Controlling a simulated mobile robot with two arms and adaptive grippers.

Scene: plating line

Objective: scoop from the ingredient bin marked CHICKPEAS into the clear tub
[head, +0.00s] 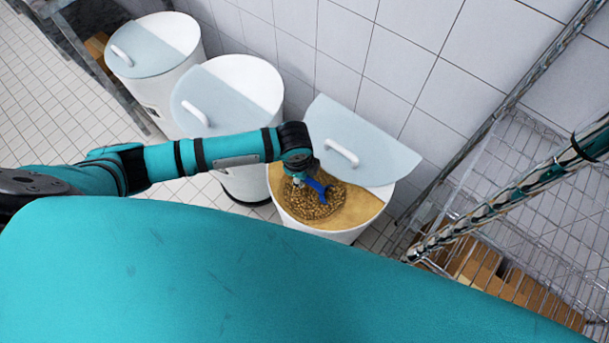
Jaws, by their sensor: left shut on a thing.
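An ingredient bin (326,236), white and round, stands at the centre with its half lid folded back. It holds a heap of small tan pieces (305,207) that look like chickpeas; no marking on the bin is readable. My left gripper (298,179) is over the bin's opening, shut on a blue scoop (318,187). The scoop is low at the heap; I cannot tell how deep it sits or whether it is loaded. The clear tub and my right gripper are not in view.
Two more white bins, a middle one (262,78) and a far left one (186,32), stand along the tiled wall. A wire rack (520,205) with cardboard boxes (480,270) is at the right. The open lid (375,150) rises behind the opening.

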